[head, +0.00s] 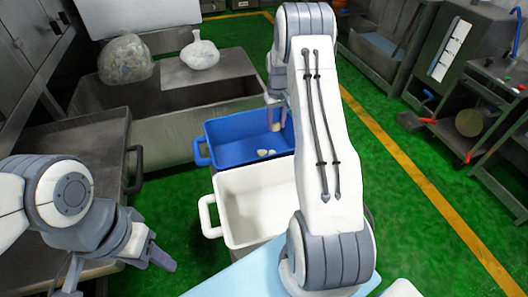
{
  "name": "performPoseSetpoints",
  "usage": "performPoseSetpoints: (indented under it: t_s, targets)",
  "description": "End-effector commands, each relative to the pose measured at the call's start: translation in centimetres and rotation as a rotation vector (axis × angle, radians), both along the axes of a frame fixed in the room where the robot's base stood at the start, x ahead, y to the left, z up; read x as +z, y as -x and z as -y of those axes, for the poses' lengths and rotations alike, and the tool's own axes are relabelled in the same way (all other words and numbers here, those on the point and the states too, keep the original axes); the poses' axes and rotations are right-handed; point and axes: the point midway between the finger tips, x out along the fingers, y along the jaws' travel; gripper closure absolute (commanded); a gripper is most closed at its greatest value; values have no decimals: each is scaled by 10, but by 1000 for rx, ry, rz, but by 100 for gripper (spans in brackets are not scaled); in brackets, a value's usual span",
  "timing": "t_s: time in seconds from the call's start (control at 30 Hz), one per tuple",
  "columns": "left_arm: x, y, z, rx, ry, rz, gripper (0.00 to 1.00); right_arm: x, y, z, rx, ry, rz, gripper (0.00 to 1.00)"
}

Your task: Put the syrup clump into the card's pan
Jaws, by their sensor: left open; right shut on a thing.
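My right gripper (275,116) hangs over the blue pan (222,131) and is shut on a small tan piece (275,127), mostly hidden by the fingers. I cannot tell for sure whether this piece is the syrup clump. A few pale pieces (265,153) lie inside the blue pan. A white pan (232,218) stands in front of it, and its visible inside looks empty; my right arm hides its right side. My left gripper (116,270) is open and empty at the lower left, apart from the pans. I cannot make out which pan the card marks.
A grey metal trough (165,130) stands behind the pans, with a clear bag (125,59) and a whitish bag (200,54) on it. A dark metal table (75,150) is at the left. Machines with levers (470,122) stand at the right. Green floor (415,205) is free there.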

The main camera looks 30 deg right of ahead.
Motion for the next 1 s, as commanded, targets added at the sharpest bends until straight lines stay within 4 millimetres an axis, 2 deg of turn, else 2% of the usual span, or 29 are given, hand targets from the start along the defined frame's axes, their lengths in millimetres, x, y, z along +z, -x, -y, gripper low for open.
performPoseSetpoints:
  t_s: [0.13,0.37,0.6,0.93,0.97,1.0]
  targets:
    - [4,0,0,0,0,0,50,-28,1,-1,1,-2,-4,100]
    - [5,0,0,0,0,0,50,-48,0,-1,1,0,-2,100]
    - [7,0,0,0,0,0,50,-78,0,-1,1,0,-2,100]
    - [4,0,0,0,0,0,50,-82,0,-1,1,0,-1,100]
    - [4,0,0,0,0,0,50,-82,0,-1,1,0,0,53]
    - [5,0,0,0,0,0,50,-81,0,-1,1,0,0,38]
